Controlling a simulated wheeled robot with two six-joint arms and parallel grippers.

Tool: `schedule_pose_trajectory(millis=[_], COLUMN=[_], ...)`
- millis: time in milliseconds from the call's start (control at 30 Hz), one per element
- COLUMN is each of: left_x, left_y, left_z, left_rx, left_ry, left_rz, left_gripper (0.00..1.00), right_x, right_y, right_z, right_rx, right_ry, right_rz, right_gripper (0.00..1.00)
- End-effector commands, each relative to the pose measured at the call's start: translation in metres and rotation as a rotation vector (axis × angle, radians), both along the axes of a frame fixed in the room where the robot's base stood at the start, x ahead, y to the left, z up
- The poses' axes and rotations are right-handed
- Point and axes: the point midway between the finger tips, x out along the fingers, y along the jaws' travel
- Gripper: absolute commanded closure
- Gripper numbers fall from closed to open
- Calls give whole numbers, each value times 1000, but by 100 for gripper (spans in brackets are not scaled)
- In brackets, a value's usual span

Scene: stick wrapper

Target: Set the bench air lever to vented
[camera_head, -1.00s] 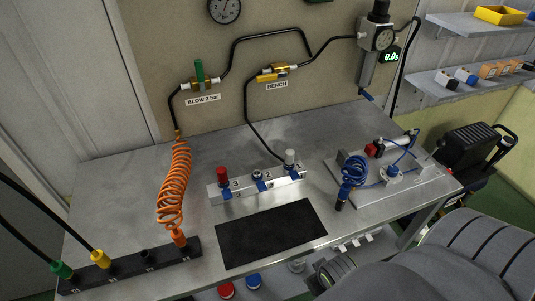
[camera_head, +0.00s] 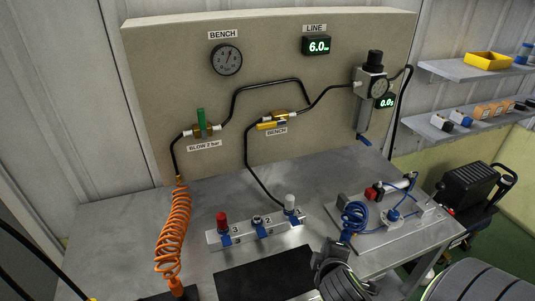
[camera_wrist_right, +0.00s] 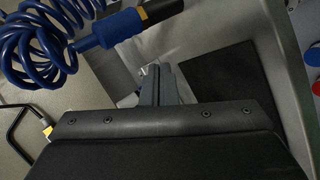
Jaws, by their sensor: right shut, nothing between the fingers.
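The bench air valve (camera_head: 279,116) sits on the black line on the back panel, above a label reading BENCH. Its yellow lever (camera_head: 270,125) lies roughly along the pipe. My right gripper (camera_wrist_right: 158,85) is shut and empty in the right wrist view. In the head view its dark body (camera_head: 332,262) is by the front right of the black mat, well below and apart from the lever; its fingertips are hard to make out there. The bench gauge (camera_head: 227,60) is on the panel, its needle too small to read. My left gripper is not in view.
A green-handled blow valve (camera_head: 201,122) is left of the bench valve. An orange coiled hose (camera_head: 173,232) hangs at left. A white manifold (camera_head: 258,230) and a blue-coil fixture (camera_head: 390,215) stand on the bench. The line display (camera_head: 317,45) reads 6.0.

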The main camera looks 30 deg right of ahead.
Motion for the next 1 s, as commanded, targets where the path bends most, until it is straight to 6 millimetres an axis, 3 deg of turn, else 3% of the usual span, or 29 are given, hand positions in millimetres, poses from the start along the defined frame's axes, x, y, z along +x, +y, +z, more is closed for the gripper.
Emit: schedule_pose_trajectory(millis=[100,267,400,600,800,1000], left_x=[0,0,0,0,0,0], left_y=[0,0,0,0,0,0], left_z=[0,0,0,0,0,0], left_rx=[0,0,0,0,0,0], left_ry=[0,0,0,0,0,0], left_rz=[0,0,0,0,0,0], left_gripper=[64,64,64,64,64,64], right_x=[35,78,112,149,166,169], right_y=[-12,-17,-10,10,24,27], right_z=[24,59,89,117,128,130], right_rx=[-291,-719,-1111,-1596,-1863,-1921], right_ry=[-7,18,68,163,228,245], right_rz=[142,314,437,552,598,606], right_gripper=[100,100,100,100,100,100])
